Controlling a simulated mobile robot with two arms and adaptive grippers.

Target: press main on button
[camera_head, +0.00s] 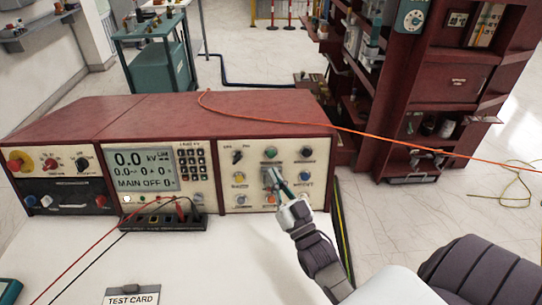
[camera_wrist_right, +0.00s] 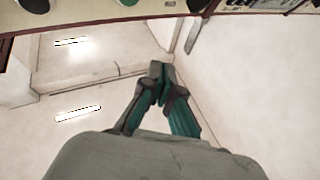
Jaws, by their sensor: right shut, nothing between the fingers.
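The control panel (camera_head: 227,207) is the cream right-hand section of a red-topped test console, with several coloured buttons and knobs. A green button (camera_head: 270,153) sits at its upper middle, a yellow one (camera_head: 238,178) at left and a blue one (camera_head: 304,176) at right. The labels are too small to read surely, so I cannot tell which is main on. My right gripper (camera_head: 272,178) is shut and empty before the panel's middle, below the green button, hiding part of the panel. I cannot tell if it touches. The right wrist view shows its closed fingers (camera_wrist_right: 160,72). My left gripper is not in view.
The console display (camera_head: 142,170) reads 0.0 kV and MAIN OFF. A black terminal block (camera_head: 165,222) with red and black leads stands on the white table (camera_head: 215,265), near a test card (camera_head: 132,296). An orange cable (camera_head: 400,145) crosses toward the red shelving (camera_head: 440,90).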

